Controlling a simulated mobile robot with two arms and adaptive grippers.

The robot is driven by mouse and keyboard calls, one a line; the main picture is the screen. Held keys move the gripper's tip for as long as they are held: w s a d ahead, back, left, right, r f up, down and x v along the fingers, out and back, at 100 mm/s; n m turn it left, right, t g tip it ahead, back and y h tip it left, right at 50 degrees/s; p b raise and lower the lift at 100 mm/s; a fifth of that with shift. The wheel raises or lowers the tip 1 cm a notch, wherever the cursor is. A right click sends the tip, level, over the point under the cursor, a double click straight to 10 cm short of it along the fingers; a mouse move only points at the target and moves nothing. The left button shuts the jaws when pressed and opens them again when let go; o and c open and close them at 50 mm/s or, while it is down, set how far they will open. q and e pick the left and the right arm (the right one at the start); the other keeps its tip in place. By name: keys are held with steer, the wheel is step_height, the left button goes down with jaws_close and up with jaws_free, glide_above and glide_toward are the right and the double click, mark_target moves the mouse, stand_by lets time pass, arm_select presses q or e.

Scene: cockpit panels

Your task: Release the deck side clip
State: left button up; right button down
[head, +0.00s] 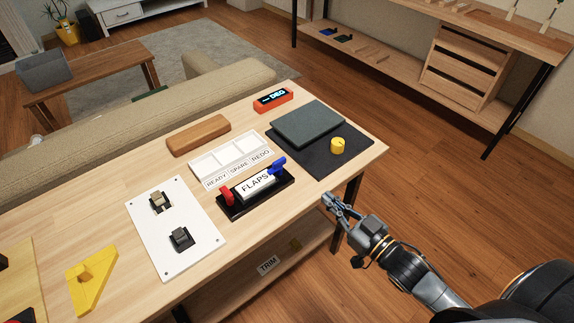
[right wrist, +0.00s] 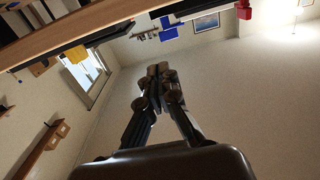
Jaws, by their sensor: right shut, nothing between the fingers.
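A black base (head: 228,208) on the table carries a white roller labelled FLAPS (head: 256,186). A red clip-like part (head: 227,196) sits at its left end and a blue lever-like part (head: 276,165) at its right end. I cannot tell which part is the deck side clip. My right gripper (head: 328,200) is just off the table's front edge, to the right of the FLAPS unit and apart from it. Its fingers are shut and empty; the fingertips also meet in the right wrist view (right wrist: 160,74). My left gripper is not in view.
A white panel (head: 148,228) with two switches lies left of the FLAPS unit. A white READY/SPARE/REDO tray (head: 206,180) is behind it. A black mat (head: 352,146) with a yellow knob (head: 338,145) lies right.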

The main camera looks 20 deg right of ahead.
steer(key=p, duration=0.1)
glide_toward(277, 168)
steer(key=w, duration=0.4)
steer(key=w+d, duration=0.1)
steer(key=w, duration=0.1)
steer(key=shift+w+r, duration=0.2)
steer(key=shift+r, duration=0.2)
steer(key=shift+w+a+f, duration=0.1)
steer(key=shift+w+a, duration=0.1)
steer(key=shift+w, duration=0.45)
steer(key=shift+d, duration=0.1)
